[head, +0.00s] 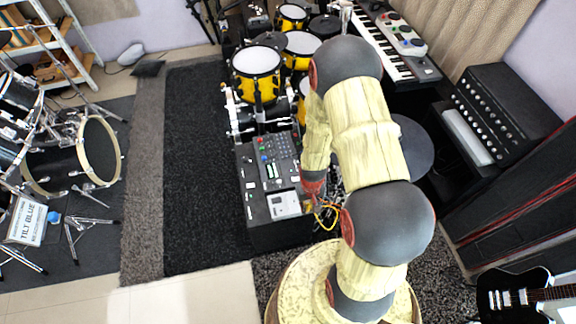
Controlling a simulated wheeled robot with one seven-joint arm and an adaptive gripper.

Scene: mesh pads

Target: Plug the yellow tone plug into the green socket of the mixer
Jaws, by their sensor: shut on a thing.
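The mixer (272,166) is a dark panel with knobs and small coloured spots on top of a black cabinet, in the middle of the head view. The spots are too small to tell which is the green socket. My arm reaches over from the right, and my gripper (311,204) points down at the cabinet's right edge, mostly hidden by its own wrist. It is shut on the yellow tone plug, whose yellow lead (327,214) shows as a loop just right of it. The plug's tip cannot be made out, nor whether it touches anything.
A pale square plate (283,205) lies on the cabinet's near part. Yellow drums (257,75) stand behind the mixer. A keyboard (392,45) and a black amplifier (505,115) are at the right. The dark rug (203,170) at the left is clear.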

